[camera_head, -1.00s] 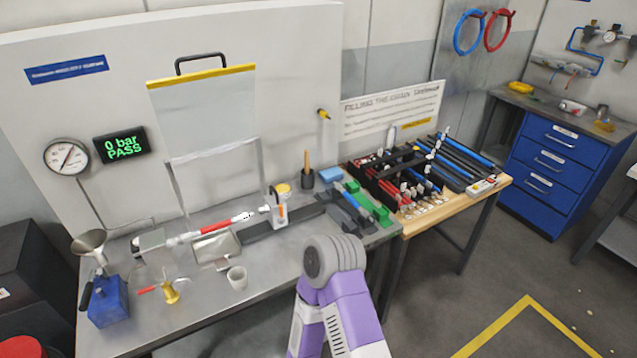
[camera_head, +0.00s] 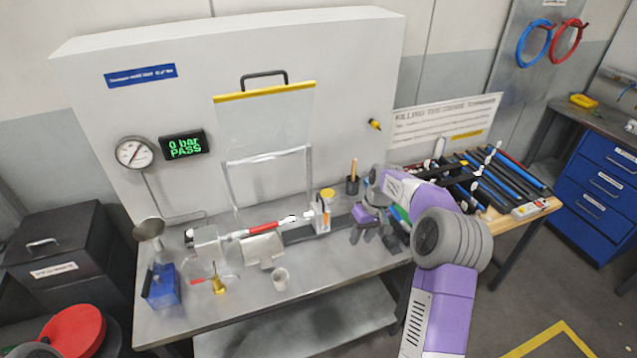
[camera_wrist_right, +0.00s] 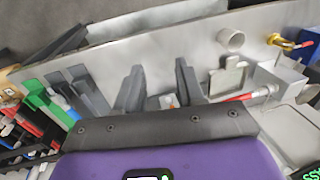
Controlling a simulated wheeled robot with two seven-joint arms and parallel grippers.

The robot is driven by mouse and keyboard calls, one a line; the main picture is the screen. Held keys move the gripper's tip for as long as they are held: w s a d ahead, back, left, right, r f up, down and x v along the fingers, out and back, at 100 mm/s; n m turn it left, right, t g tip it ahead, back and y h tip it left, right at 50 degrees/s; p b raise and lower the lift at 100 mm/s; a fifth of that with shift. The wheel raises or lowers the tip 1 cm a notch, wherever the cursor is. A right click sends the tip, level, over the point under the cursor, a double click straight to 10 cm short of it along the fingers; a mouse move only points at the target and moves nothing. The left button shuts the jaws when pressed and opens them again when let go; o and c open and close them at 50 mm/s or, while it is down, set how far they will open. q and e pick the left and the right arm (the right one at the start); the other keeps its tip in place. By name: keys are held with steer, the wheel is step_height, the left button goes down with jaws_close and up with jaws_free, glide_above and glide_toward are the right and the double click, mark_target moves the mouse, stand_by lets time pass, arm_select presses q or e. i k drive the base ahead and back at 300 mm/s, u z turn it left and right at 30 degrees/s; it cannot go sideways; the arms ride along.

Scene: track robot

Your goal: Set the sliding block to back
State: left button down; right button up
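The sliding block (camera_head: 321,218) is a small white upright block with an orange mark, on a dark rail (camera_head: 298,234) along the bench. A red-and-white rod (camera_head: 268,227) points at its left side. My right gripper (camera_head: 374,236) is to the right of the block, low over the right part of the bench, apart from it. In the right wrist view, its two dark fingers (camera_wrist_right: 159,72) are spread and nothing is held. A small light part with orange (camera_wrist_right: 168,101), likely the block, shows between them, mostly hidden by the gripper body. My left gripper is not in view.
A clear guard (camera_head: 265,120) with a yellow edge and metal frame stands raised behind the rail. A cup (camera_head: 280,279), brass piece (camera_head: 218,285) and blue box (camera_head: 161,287) stand left. A holder (camera_head: 352,186) and dark-and-green fixtures (camera_wrist_right: 45,103) are near the gripper.

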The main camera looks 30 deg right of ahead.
mark_target(318, 207)
steer(key=i, duration=0.85)
